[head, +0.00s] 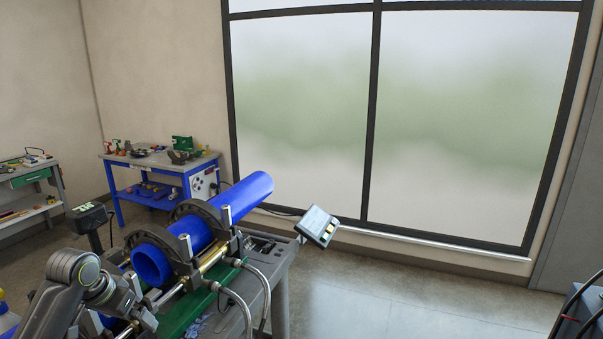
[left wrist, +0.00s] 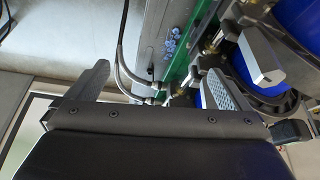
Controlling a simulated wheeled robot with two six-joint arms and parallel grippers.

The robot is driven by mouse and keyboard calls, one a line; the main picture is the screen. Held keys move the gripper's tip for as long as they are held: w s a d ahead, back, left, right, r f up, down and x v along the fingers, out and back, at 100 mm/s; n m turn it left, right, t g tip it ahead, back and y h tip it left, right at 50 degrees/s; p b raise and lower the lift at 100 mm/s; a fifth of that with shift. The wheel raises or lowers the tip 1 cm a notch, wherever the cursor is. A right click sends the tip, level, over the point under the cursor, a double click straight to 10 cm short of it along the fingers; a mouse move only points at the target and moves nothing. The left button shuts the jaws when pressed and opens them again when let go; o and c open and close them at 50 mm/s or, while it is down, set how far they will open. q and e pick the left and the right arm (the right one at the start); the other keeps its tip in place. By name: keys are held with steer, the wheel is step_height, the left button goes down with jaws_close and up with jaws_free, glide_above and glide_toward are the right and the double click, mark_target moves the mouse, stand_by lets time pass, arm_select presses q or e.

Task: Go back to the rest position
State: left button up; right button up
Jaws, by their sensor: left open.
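My left gripper (head: 138,312) is at the lower left of the head view, beside the near end of the pipe fusion machine (head: 225,272). In the left wrist view its two fingers (left wrist: 155,90) stand wide apart with nothing gripped between them. Behind them are the machine's green frame, hoses and blue pipe (left wrist: 298,22). In the head view the blue pipe (head: 248,196) lies through the dark clamp rings (head: 192,214), its open near end facing me. My right gripper is in neither view.
The grey cart (head: 280,272) carries the machine, with hoses looping at its side. A small tilted display (head: 317,226) stands at its right. A blue workbench (head: 160,165) and a grey bench (head: 30,180) stand behind.

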arm_select(q)
steer(key=s+d+f, duration=0.3)
steer(key=s+f, duration=0.5)
steer(key=s+d+f, duration=0.2)
steer(key=s+f, duration=0.6)
steer(key=s, duration=0.1)
steer(key=s+d+n+y, duration=0.2)
steer(key=s+n+y, duration=0.1)
steer(key=s, duration=1.5)
step_height(320, 180, down, 31)
steer(key=a+g+b, duration=0.2)
steer(key=b, duration=0.6)
steer(key=s+d+f+b, duration=0.1)
steer(key=s+f+b, duration=0.2)
steer(key=s+f, duration=0.4)
steer(key=s+f+g+h+b, duration=0.1)
steer(key=s+f+b, duration=0.2)
steer(key=s+f, duration=0.5)
step_height(320, 180, down, 9)
steer(key=shift+s+d+b, duration=0.15)
steer(key=shift+d+b, duration=0.15)
steer(key=shift+d, duration=0.1)
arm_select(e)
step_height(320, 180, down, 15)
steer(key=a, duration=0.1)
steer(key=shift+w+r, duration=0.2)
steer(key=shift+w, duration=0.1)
